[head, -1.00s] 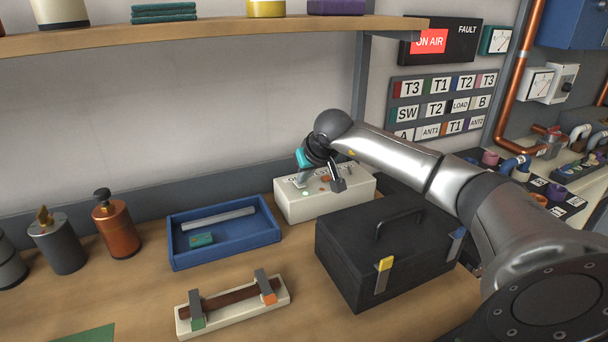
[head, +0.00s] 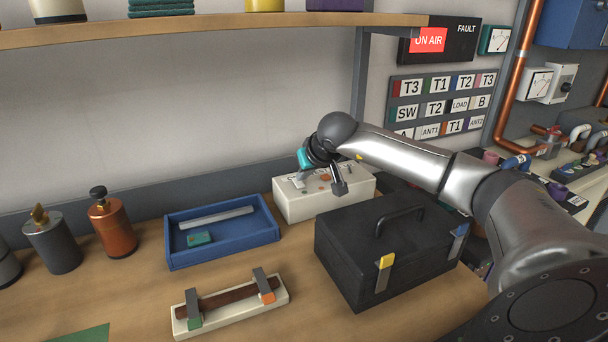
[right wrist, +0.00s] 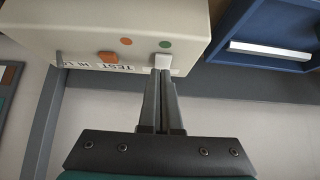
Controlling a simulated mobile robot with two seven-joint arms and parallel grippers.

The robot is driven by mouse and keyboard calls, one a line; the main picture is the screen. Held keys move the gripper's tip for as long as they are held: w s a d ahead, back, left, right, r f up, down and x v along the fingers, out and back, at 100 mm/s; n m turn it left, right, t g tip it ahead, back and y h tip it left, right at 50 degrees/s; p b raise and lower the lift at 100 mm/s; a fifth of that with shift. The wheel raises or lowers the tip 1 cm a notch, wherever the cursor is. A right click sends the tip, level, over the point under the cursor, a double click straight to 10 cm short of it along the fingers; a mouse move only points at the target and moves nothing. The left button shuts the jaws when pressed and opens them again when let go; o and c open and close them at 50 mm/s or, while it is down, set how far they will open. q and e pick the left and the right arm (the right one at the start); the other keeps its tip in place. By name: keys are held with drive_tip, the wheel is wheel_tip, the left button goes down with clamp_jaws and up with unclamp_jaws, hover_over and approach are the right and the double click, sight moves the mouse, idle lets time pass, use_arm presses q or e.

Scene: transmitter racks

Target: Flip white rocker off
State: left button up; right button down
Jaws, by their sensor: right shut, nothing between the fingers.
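A white box (head: 318,203) stands on the bench against the wall. In the right wrist view the box (right wrist: 60,18) carries a white rocker (right wrist: 164,57) near a green dot, and an orange rocker (right wrist: 108,57) near an orange dot. My right gripper (right wrist: 161,72) is shut and empty, its fingertips at the white rocker, touching it or very close. In the head view my right gripper (head: 303,180) is over the top of the box, and the white rocker is too small to make out there. My left gripper is not in view.
A black toolbox (head: 345,240) stands in front of the white box, below my right arm. A blue tray (head: 225,255) lies to its left. A cream holder (head: 232,314) with a brown bar lies in front. A shelf (head: 220,30) runs above.

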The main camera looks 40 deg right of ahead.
drive_tip(key=shift+r, duration=0.2)
idle(0.3)
drive_tip(key=r+p, duration=0.2)
drive_tip(key=r, duration=0.1)
drive_tip(key=r+p, duration=0.1)
drive_tip(key=shift+s+r, duration=0.25)
drive_tip(key=shift+s, duration=0.05)
drive_tip(key=s+f+v, duration=0.1)
drive_tip(key=v, duration=0.8)
drive_tip(key=shift+s+a, duration=0.4)
drive_tip(key=shift+f, duration=0.1)
